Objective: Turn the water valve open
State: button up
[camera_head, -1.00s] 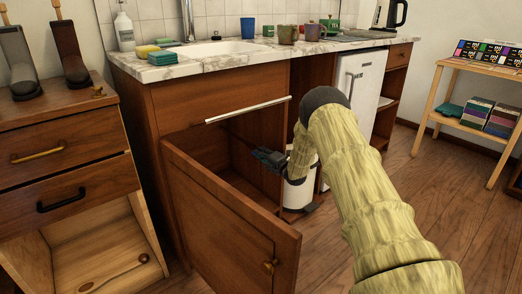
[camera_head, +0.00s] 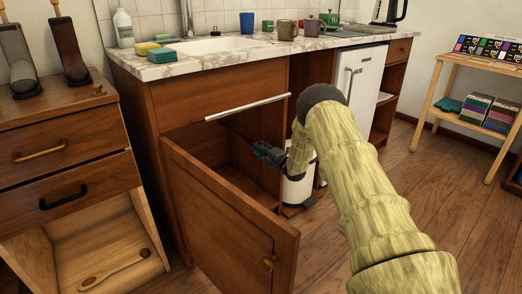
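No water valve can be made out in this view. The cabinet under the sink (camera_head: 226,165) is open, and its door (camera_head: 225,225) is swung out toward the front. My gripper (camera_head: 262,150) is small and dark, at the right side of the cabinet opening and pointing left into it. Its fingers are too small and dark to tell whether they are open or shut, or whether they touch anything. The deep inside of the cabinet is in shadow, and the door hides its lower part.
A white bin (camera_head: 297,187) stands right of the cabinet, close behind my wrist. A long bar handle (camera_head: 247,109) crosses above the opening. The counter (camera_head: 195,67) holds sponges, a bottle and cups. A drawer unit (camera_head: 70,165) stands at left. Wooden floor is free at right.

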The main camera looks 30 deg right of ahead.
jog(key=s+d, duration=0.2)
jog(key=s, duration=1)
dwell(0.4)
